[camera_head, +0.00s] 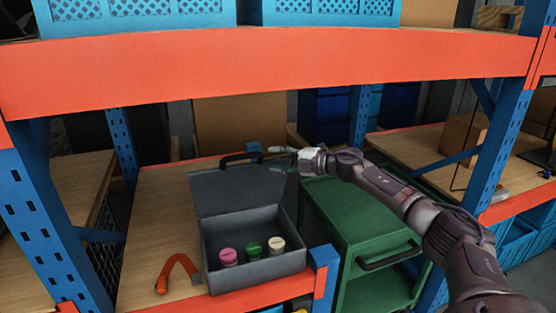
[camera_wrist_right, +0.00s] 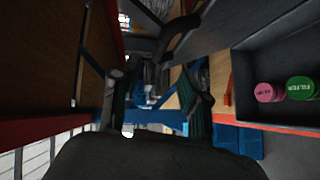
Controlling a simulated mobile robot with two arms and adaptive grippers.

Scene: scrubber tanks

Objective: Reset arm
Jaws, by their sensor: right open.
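My right gripper (camera_head: 283,160) is open and empty, beside the upper right edge of the raised lid (camera_head: 235,190) of a grey case. Its two fingers also show in the right wrist view (camera_wrist_right: 158,98). A black handle (camera_head: 240,158) sits on the lid's top edge, just left of the fingertips. The case's lower box (camera_head: 265,270) stands open on the wooden shelf. It holds a pink-capped (camera_head: 228,256), a green-capped (camera_head: 253,248) and a cream-capped container (camera_head: 277,245), all upright. My left gripper is out of view.
An orange-handled tool (camera_head: 178,272) lies left of the case. A green cart (camera_head: 360,230) stands right of it, under my right arm. An orange shelf beam (camera_head: 270,68) with blue crates (camera_head: 330,12) crosses above. Blue rack posts (camera_head: 50,210) flank the shelf.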

